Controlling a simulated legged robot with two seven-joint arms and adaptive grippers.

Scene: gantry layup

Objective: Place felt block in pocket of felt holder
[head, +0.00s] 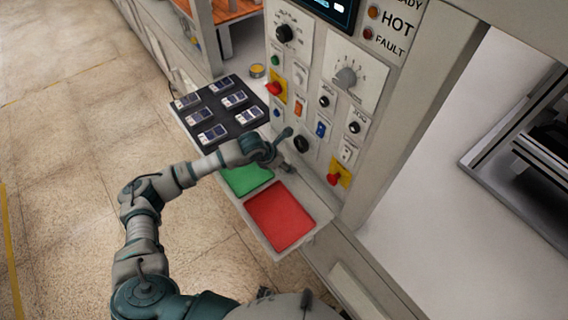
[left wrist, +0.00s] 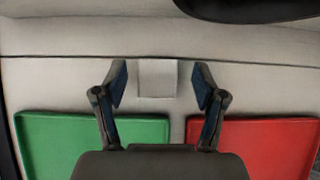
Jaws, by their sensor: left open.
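A black holder (head: 222,137) lies on the ledge at the left of the control panel. Several small grey blocks with dark faces, such as one block (head: 212,134), sit in it in rows. I cannot tell whether they are felt or which pocket is empty. My left gripper (head: 286,152) is open above the ledge, right of the holder, close to the panel. In the left wrist view, its two fingers (left wrist: 160,100) stand apart. A pale square piece (left wrist: 157,78) shows between and beyond them; I cannot tell whether it is a block. Nothing is visibly gripped. My right gripper is not in view.
A green tray (head: 246,179) and a red tray (head: 280,216) lie on the ledge below my left gripper. The panel has knobs, switches and red buttons (head: 274,88) close by. Open floor (head: 80,130) lies left.

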